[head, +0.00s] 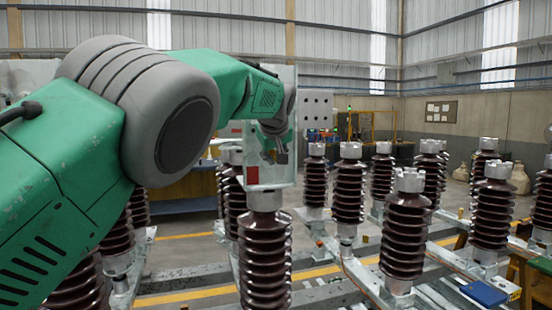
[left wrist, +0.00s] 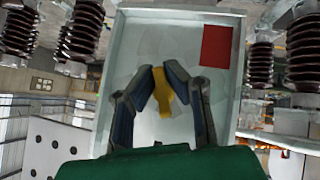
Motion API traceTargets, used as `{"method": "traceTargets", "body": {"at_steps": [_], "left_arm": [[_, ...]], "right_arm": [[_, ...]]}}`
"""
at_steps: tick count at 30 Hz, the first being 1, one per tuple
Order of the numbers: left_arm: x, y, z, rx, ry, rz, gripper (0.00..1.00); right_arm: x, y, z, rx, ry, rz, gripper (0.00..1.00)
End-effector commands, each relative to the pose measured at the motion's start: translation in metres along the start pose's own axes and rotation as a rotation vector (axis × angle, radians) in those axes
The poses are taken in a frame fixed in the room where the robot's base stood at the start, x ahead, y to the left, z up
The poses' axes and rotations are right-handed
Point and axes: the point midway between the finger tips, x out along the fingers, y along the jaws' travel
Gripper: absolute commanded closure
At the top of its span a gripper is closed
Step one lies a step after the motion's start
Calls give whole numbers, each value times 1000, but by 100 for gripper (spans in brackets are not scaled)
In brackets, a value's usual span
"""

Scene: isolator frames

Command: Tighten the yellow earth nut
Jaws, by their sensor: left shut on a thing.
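The yellow earth nut (left wrist: 163,98) shows in the left wrist view, in front of a pale grey metal plate (left wrist: 205,105) with a red rectangle (left wrist: 216,46) in one corner. My left gripper (left wrist: 163,72) has its two dark fingers closed around the nut, one on each side. In the head view my left arm reaches in from the left, and the left gripper (head: 276,157) is at the plate (head: 280,177), above a brown insulator (head: 265,238). The nut is too small to make out clearly in the head view. My right gripper is not in view.
Several brown ribbed insulators with grey metal caps stand on steel frames, including one at the centre right (head: 405,230). A white plate with holes (head: 318,109) stands behind. A blue object (head: 484,293) lies at the lower right. Yellow lines mark the floor.

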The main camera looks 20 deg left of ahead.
Motion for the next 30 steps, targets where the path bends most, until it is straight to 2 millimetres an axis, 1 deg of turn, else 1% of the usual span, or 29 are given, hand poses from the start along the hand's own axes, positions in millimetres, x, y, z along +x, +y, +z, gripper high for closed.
{"method": "traceTargets", "body": {"at_steps": [1, 12, 28, 29, 30], "left_arm": [[-4, 4, -6, 24, 15, -10, 100], [-7, 4, -12, 118, 27, -104, 100], [-8, 4, -16, 130, 32, -119, 100], [-8, 4, -16, 129, 32, -119, 80], [-9, 4, -16, 129, 32, -119, 66]], "right_arm": [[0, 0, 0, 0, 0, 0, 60], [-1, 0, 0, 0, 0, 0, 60], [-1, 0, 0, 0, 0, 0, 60], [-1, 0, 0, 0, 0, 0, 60], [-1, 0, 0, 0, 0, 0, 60]]}}
